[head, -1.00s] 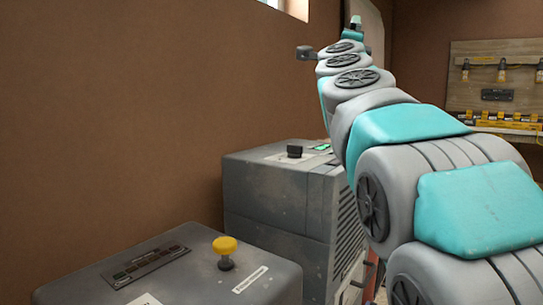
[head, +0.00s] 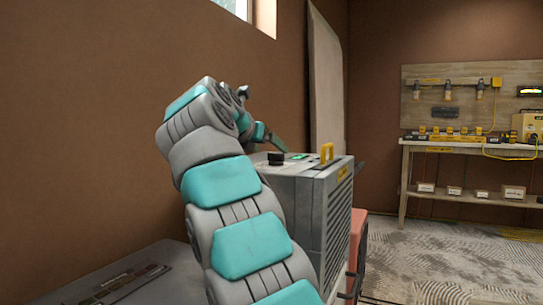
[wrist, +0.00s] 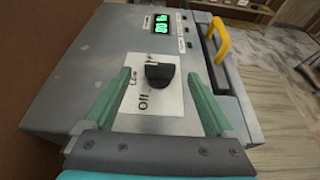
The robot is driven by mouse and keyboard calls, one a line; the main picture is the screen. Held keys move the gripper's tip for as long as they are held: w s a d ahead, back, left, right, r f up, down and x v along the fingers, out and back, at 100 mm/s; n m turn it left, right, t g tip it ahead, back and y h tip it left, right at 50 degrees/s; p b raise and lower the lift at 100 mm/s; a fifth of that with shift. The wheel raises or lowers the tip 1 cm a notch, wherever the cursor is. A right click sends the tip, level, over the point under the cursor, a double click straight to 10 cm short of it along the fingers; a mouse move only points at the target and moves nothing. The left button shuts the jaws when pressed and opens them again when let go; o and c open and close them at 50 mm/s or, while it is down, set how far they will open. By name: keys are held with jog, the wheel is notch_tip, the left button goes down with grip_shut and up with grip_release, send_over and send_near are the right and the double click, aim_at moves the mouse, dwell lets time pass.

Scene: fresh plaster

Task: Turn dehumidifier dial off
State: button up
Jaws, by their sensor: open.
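The dehumidifier (head: 300,180) is a grey box with a slatted side, standing past my arm in the head view. Its black dial (wrist: 160,75) sits on a white label on the top panel in the wrist view. The label reads "Off" on the near side and "Low" to the left; another mark is hidden behind the dial. I cannot tell for sure which mark the dial points at. My gripper (wrist: 158,78) is open, its two green fingers on either side of the dial in the picture, with gaps. Contact is not visible. The dial also shows in the head view (head: 276,158).
A lit green display (wrist: 161,23) and a yellow handle (wrist: 221,40) are on the dehumidifier's top. A second grey box (head: 130,280) stands nearer, at the lower left. A brown wall runs along the left. A workbench (head: 470,148) stands at the back right, with open floor before it.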

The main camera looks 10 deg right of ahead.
aim_at(275, 153)
jog(key=x, duration=0.6)
jog(key=shift+r, duration=0.1)
jog(key=c, duration=1.4)
